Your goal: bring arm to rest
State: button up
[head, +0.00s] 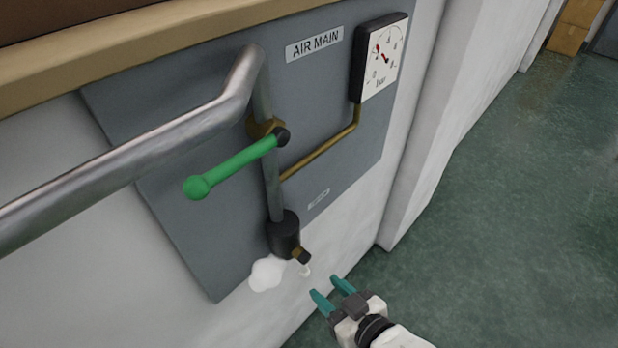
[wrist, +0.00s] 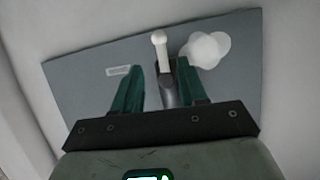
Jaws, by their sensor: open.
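My gripper (head: 330,287) is open and empty at the lower middle of the head view, in front of the wall and just below the drain outlet (head: 298,254). Its two teal fingers stand apart and also show in the wrist view (wrist: 160,68). A pale round-ended stub (wrist: 160,42) shows between and beyond them; I cannot tell if they touch it. The green lever (head: 235,167) on the pipe valve points to the lower left, across the vertical pipe, well away from my gripper.
A grey panel (head: 190,210) carries the AIR MAIN label (head: 314,43), a gauge (head: 380,58) and a brass tube (head: 325,145). A metal pipe (head: 120,160) juts across the left. A white puff-like shape (head: 267,273) is beside the outlet. Green floor (head: 500,200) lies open at right.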

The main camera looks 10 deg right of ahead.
jog(key=s+d+f+m+g+h, duration=0.2)
jog(key=s+d+g, duration=0.3)
jog(key=s+d, duration=0.4)
jog(key=s+d+f+m+g+h, duration=0.3)
jog(key=s+d+f+g, duration=0.2)
jog(key=s+d, duration=0.3)
jog(key=shift+s+d+g+h, duration=0.4)
jog(key=shift+s+g, duration=0.2)
jog(key=shift+s, duration=0.5)
